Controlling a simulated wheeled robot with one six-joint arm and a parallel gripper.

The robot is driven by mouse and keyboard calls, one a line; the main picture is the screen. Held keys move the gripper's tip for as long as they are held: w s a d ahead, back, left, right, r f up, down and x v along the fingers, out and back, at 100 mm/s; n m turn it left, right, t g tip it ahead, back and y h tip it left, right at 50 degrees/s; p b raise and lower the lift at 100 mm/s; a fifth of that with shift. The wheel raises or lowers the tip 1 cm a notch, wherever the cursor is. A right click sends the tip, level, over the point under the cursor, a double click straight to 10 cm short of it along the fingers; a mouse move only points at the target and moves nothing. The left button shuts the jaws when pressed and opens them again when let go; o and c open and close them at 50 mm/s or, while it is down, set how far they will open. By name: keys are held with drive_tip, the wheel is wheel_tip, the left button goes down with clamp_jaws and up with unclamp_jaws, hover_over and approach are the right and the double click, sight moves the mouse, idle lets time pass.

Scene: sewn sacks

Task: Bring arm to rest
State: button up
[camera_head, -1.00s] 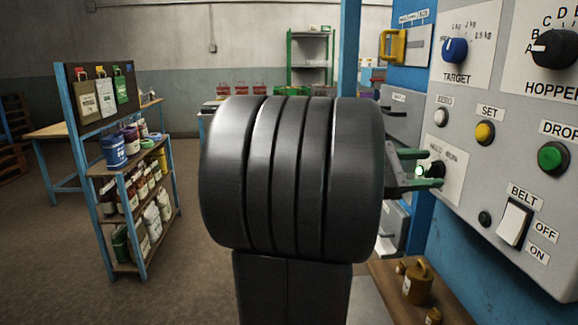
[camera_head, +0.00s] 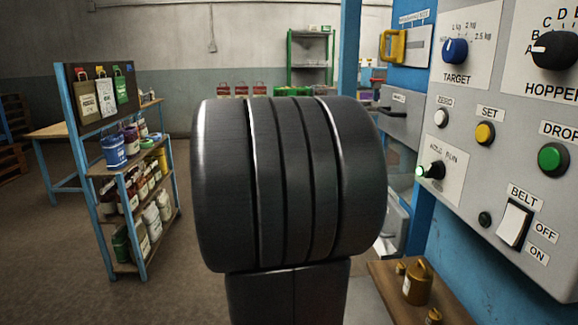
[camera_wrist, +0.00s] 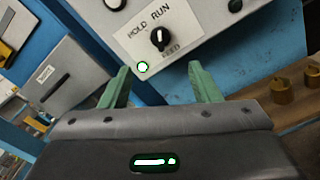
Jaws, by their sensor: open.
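My gripper (camera_wrist: 160,82) shows in the wrist view with its two green fingers spread apart and nothing between them. Beyond the fingertips is the black HOLD/RUN feed knob (camera_wrist: 160,38) on a white plate, apart from the fingers. A lit green lamp (camera_wrist: 142,67) is beside it. My dark arm fills the middle of the head view and hides the gripper there.
The grey control panel (camera_head: 468,118) with knobs, buttons and a belt switch (camera_head: 514,222) stands close on the right. Brass weights (camera_head: 417,284) rest on a wooden shelf below. A blue-framed rack (camera_head: 127,175) with jars stands left, with open floor between.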

sight(429, 167)
drive_tip(key=d, duration=0.9)
drive_tip(key=w+d, duration=0.1)
drive_tip(key=d, duration=0.4)
drive_tip(key=shift+d, duration=0.1)
drive_tip(key=shift+r+n+p, duration=0.3)
drive_tip(key=shift+p, duration=0.4)
drive_tip(key=shift+w+a+f+n+p, duration=0.1)
drive_tip(key=shift+n+p, duration=1.8)
drive_tip(key=shift+p, duration=0.25)
drive_tip(key=shift+w+a+f+n+p, duration=0.1)
drive_tip(key=shift+n+p, duration=1.8)
drive_tip(key=shift+p, duration=0.2)
drive_tip(key=shift+w+f+n+p, duration=0.1)
drive_tip(key=shift+n+p, duration=1.8)
drive_tip(key=shift+p, duration=0.25)
